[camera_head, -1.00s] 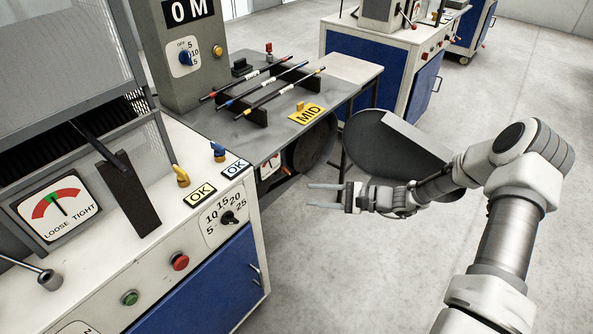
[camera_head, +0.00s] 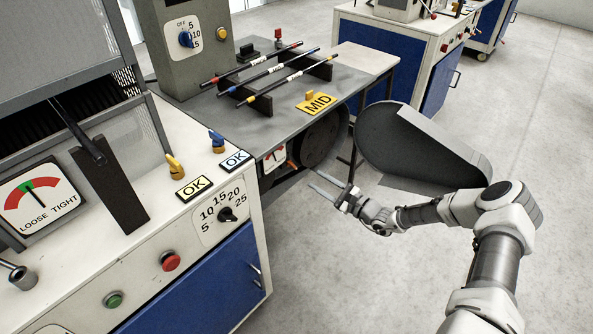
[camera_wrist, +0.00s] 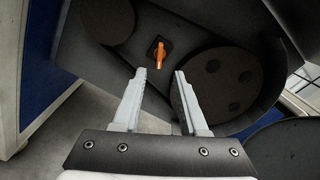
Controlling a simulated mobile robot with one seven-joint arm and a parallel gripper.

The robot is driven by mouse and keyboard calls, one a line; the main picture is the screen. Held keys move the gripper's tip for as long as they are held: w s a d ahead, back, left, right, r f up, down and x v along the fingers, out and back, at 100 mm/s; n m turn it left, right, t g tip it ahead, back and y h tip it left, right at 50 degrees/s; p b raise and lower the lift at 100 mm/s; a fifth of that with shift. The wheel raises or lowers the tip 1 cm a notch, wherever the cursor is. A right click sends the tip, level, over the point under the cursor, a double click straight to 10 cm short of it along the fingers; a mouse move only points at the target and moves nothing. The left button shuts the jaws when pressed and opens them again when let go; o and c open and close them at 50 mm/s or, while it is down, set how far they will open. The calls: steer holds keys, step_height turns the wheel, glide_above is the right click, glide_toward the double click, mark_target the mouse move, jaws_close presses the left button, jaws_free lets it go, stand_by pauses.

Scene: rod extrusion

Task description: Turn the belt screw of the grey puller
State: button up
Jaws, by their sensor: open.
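The grey puller (camera_head: 270,120) has a dark grey top, with its belt side facing my arm. Its belt screw (camera_wrist: 160,55), an orange handle on a dark square plate, sits between two dark wheels in the wrist view. In the head view the screw (camera_head: 291,164) is a small orange spot beside the large wheel (camera_head: 323,140) and a small gauge (camera_head: 275,158). My gripper (camera_head: 316,180) is open and empty, in front of the belt side. In the wrist view the screw lies just beyond and between the open fingertips (camera_wrist: 160,76), apart from them.
A dark grey cover (camera_head: 420,145) stands swung open right of the wheel, close above my forearm. A white and blue cabinet (camera_head: 200,285) with knobs and buttons stands on the left. Several striped rods (camera_head: 268,75) lie across the puller's top. Floor in front is clear.

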mark_target(294, 166)
steer(key=b+x, duration=0.2)
steer(key=x, duration=0.8)
steer(key=shift+b, duration=0.3)
jaws_close()
